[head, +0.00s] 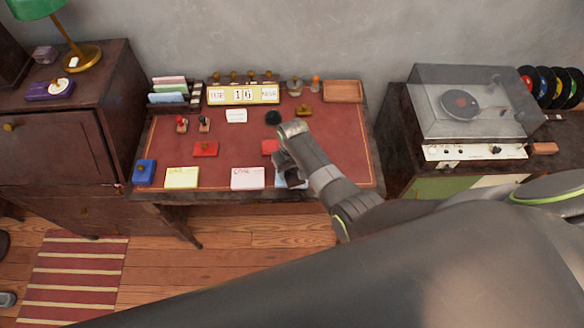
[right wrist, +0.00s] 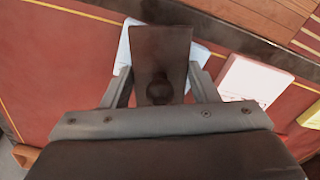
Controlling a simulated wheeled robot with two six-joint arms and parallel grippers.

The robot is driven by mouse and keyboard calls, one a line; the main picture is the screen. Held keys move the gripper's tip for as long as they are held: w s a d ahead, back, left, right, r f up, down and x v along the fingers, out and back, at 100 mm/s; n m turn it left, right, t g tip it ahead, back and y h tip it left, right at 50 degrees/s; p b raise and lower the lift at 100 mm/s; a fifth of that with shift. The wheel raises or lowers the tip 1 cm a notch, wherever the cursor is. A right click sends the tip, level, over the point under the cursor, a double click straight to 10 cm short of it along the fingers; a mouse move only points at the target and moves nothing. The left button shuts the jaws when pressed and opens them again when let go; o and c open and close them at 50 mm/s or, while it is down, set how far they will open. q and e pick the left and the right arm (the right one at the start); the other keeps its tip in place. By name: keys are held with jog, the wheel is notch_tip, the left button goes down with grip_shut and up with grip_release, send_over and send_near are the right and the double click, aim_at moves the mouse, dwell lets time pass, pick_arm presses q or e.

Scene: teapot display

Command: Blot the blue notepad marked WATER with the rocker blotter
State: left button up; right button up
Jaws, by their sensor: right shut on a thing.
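The pale blue notepad (head: 279,182) lies at the front of the red desk top, right of the pink one. My right arm hides most of it, and its marking cannot be read. In the right wrist view its edges (right wrist: 201,54) show on both sides of the rocker blotter. The blotter (right wrist: 160,50) is a dark rectangular plate with a round knob. My right gripper (right wrist: 160,92) is shut on that knob and holds the blotter over the notepad. Whether the blotter touches the paper cannot be told. In the head view my right gripper (head: 287,165) partly hides itself. My left gripper is not seen.
A pink notepad (head: 247,179) and a yellow notepad (head: 182,178) lie to the left, with a blue box (head: 145,172) beyond. Red items (head: 205,149), stamps (head: 182,124) and a calendar (head: 243,94) stand behind. A record player (head: 462,110) is at right.

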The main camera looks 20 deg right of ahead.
jog(key=shift+s+t+p, duration=0.5)
jog(key=shift+t+p, duration=0.4)
jog(key=shift+p, duration=0.1)
jog(key=shift+w, duration=0.35)
jog(key=shift+w+g+b, duration=0.15)
jog(key=shift+g+b, duration=0.25)
jog(key=shift+g, duration=0.3)
jog(key=shift+g, duration=0.3)
jog(key=shift+w+g+b, duration=0.45)
jog(key=shift+g+b, duration=0.55)
jog(key=shift+b, duration=0.5)
